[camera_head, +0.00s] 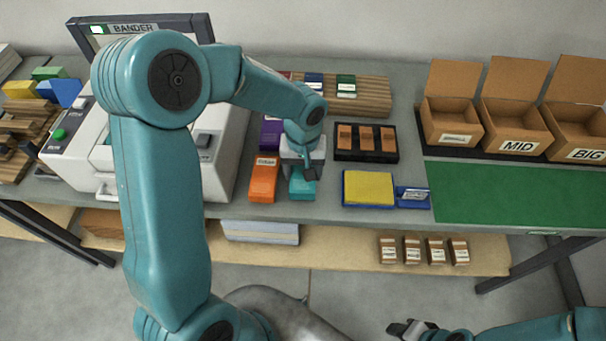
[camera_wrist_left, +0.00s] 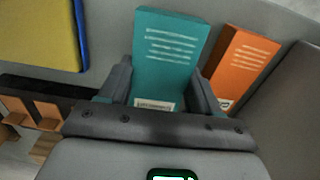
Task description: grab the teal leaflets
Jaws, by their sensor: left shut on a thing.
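The teal leaflets (camera_head: 302,187) are a small block on the grey table, just below my left gripper (camera_head: 301,171). In the left wrist view the teal leaflets (camera_wrist_left: 168,48) stand between the two dark fingers of my left gripper (camera_wrist_left: 161,88), with pale printed lines and a white label on the face. The gripper is shut on them. In the head view the gripper covers part of the block, and I cannot tell whether it is clear of the table. My right gripper (camera_head: 411,328) is at the bottom edge, away from the table; its jaw state is unclear.
An orange block (camera_head: 263,180) stands close left of the teal one, with a purple block (camera_head: 271,135) behind. A dark tray (camera_head: 366,155) and a yellow pad (camera_head: 368,188) lie to the right. The green mat (camera_head: 515,195) is bare; open cardboard boxes (camera_head: 452,118) stand behind it.

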